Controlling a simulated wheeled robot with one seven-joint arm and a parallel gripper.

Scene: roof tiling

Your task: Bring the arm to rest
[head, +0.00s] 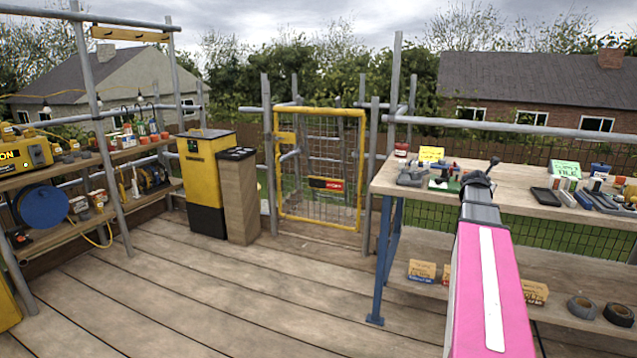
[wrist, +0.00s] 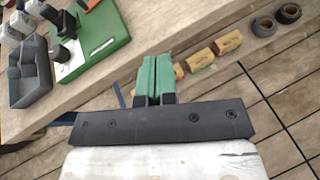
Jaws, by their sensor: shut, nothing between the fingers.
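My arm, pink with a white stripe, reaches from the bottom of the head view toward the workbench (head: 385,178) at the right. My gripper (head: 493,163) is at its far end, in front of or over the bench; the exact gap is hard to judge. In the wrist view my gripper (wrist: 155,78) shows two green fingers side by side, shut with nothing between them. The bench edge lies beyond the fingertips there, with the lower shelf and floor below. The fingers touch nothing that I can see.
A green board (wrist: 98,45) and a grey tray (wrist: 30,75) lie on the bench near the gripper. Small boxes (head: 422,270) and dark rolls (head: 582,307) sit on the lower shelf. A yellow gate (head: 320,222) stands behind. The plank floor at centre left is clear.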

